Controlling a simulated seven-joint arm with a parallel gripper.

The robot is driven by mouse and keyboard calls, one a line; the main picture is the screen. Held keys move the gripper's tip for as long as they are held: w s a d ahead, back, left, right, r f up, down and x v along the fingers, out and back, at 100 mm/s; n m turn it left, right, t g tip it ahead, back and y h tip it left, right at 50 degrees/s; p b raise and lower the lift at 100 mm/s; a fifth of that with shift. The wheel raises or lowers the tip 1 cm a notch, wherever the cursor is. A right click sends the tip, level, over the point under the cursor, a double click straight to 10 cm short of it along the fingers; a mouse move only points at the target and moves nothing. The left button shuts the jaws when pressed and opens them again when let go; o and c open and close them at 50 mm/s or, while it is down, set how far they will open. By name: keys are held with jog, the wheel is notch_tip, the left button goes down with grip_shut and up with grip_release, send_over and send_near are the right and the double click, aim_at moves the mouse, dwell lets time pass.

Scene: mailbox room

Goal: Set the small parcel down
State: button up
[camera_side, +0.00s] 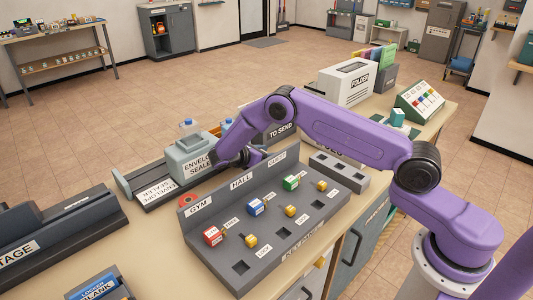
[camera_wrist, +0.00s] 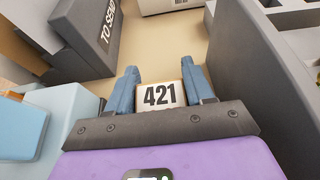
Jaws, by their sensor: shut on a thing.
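The small parcel (camera_wrist: 160,96) is tan with a white label reading 421 in the wrist view. My gripper (camera_wrist: 161,82) is shut on it, with one blue finger on each side. Its lower part is hidden behind the gripper's dark edge in the wrist view. In the side view my gripper (camera_side: 243,158) is low behind the key rack, and the parcel is hidden there. I cannot tell whether the parcel touches the tabletop.
The grey key rack (camera_side: 225,225) with coloured tags stands close on one side. The envelope sealer (camera_side: 190,158) stands on the other. The dark TO SEND box (camera_wrist: 88,35) is ahead to the left. Bare tan tabletop (camera_wrist: 160,50) lies beyond the parcel.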

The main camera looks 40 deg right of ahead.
jog(key=shift+f, duration=0.45)
jog(key=o, duration=1.2)
jog(key=shift+a, duration=0.1)
jog(key=v, duration=1.7)
jog(key=s+r+t+y, duration=0.1)
jog(key=s+r+y, duration=0.35)
jog(key=s, duration=0.35)
jog(key=s+r+y, duration=0.3)
jog(key=s+r, duration=0.2)
jog(key=s, duration=0.4)
jog(key=s+d+m+y, duration=0.2)
jog(key=s+d+y, duration=0.1)
jog(key=s, duration=0.9)
jog(key=s+d+m+y, duration=0.3)
jog(key=s, duration=0.9)
jog(key=shift+r+g, duration=0.35)
jog(key=shift+g, duration=0.05)
